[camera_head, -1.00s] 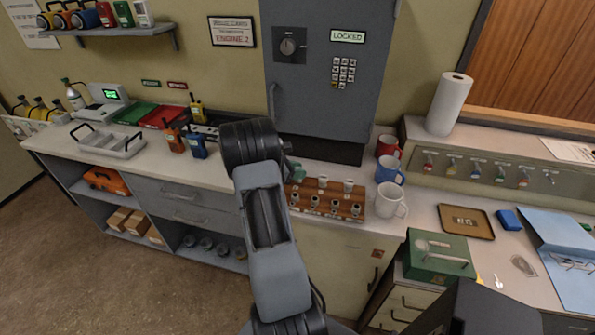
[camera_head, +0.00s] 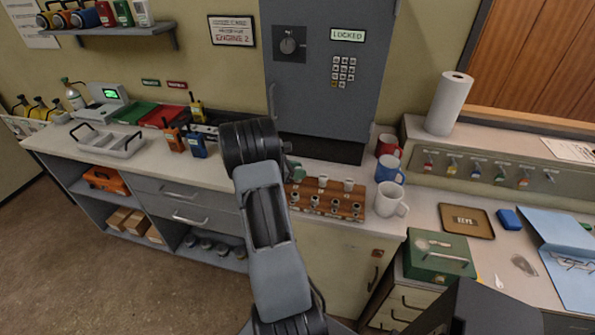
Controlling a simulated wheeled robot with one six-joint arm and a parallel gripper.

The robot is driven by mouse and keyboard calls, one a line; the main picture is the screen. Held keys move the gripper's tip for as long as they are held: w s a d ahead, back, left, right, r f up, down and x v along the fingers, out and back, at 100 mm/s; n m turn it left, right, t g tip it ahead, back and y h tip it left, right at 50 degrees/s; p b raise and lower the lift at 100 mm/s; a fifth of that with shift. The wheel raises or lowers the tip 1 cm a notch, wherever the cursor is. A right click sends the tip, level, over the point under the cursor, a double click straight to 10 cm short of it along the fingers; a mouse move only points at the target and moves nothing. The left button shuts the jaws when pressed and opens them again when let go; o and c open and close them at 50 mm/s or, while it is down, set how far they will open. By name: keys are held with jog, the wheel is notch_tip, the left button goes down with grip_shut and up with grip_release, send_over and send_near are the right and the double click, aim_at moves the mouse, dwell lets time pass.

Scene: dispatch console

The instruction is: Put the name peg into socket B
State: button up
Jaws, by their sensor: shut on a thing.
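The wooden peg board (camera_head: 335,195) lies on the counter in front of the grey cabinet. Two pale pegs, one of them here (camera_head: 323,182), stand in its back row. Several dark-ringed sockets or pegs (camera_head: 335,206) line its front row. Their letters are too small to read, so I cannot tell which is socket B. My gripper (camera_head: 297,173) is at the board's back left, mostly hidden behind my wrist; only a small grey-green part shows. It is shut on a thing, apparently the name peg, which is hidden. I cannot tell its height or tilt.
Red, blue and white mugs (camera_head: 390,198) stand close to the board's right. The cabinet (camera_head: 325,90) rises behind it. Orange and blue radios (camera_head: 197,146) stand left of my arm. A green box (camera_head: 438,256) sits at the lower right.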

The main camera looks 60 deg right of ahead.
jog(key=shift+a+f+b, duration=0.15)
jog(key=shift+f+b, duration=0.45)
jog(key=shift+f, duration=0.3)
dwell(0.7)
jog(key=o, duration=1)
jog(key=shift+o, duration=0.2)
jog(key=shift+s, duration=0.1)
jog(key=shift+w+r+p, duration=0.2)
jog(key=shift+r+p, duration=0.8)
jog(key=shift+r, duration=0.4)
jog(key=shift+s+r+p, duration=0.1)
jog(key=shift+r+p, duration=1.1)
jog(key=shift+r, duration=0.6)
